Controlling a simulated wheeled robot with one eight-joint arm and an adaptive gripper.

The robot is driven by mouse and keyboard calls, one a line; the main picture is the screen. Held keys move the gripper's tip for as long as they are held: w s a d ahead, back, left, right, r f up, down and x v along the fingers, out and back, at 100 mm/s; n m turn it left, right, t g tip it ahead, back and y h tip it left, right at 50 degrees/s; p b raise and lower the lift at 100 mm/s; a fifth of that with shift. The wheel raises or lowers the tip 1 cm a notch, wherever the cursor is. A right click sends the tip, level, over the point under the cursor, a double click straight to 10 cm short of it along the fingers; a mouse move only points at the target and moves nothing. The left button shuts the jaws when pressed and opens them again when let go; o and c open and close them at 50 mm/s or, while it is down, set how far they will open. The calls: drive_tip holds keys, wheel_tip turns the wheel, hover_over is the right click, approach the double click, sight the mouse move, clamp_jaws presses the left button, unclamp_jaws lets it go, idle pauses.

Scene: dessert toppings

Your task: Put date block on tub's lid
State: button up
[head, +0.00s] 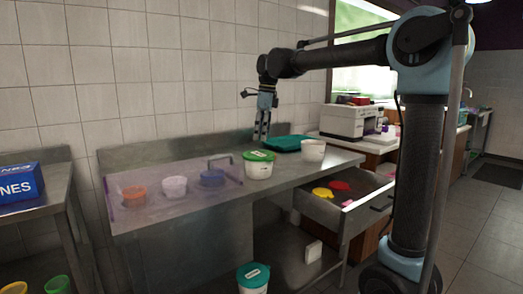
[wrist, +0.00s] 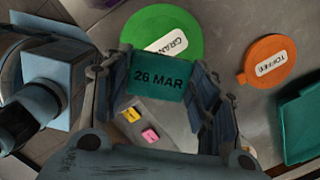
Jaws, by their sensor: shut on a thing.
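My gripper (wrist: 158,82) is shut on a teal date block (wrist: 158,84) that reads "26 MAR". In the head view my gripper (head: 262,135) points down above and behind the tub with the green lid (head: 259,156); the block cannot be made out there. In the wrist view the block overlaps the near edge of the round green lid (wrist: 180,24), whose white label starts with "GRAN" and is partly hidden. Whether the block touches the lid cannot be told. The white tub (head: 258,170) stands upright on the steel counter.
An orange lid (wrist: 252,72) labelled "TOFFEE" and a teal tray (wrist: 305,125) lie to the right. Yellow (wrist: 131,115) and pink (wrist: 150,135) blocks show beyond the fingers. A clear cover (head: 150,207) encloses small tubs at left. An open drawer (head: 350,218) juts out at right.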

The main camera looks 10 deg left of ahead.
sight(260, 154)
drive_tip(key=shift+s+a+f, duration=0.1)
drive_tip(key=shift+a+f, duration=0.15)
drive_tip(key=shift+f, duration=2.65)
drive_tip(key=shift+f, duration=0.1)
drive_tip(key=o, duration=1)
drive_tip(key=r, duration=0.4)
drive_tip(key=d+r, duration=0.1)
drive_tip(key=r, duration=0.7)
drive_tip(key=shift+d+r, duration=0.1)
drive_tip(key=shift+d, duration=0.1)
drive_tip(key=shift+d, duration=0.1)
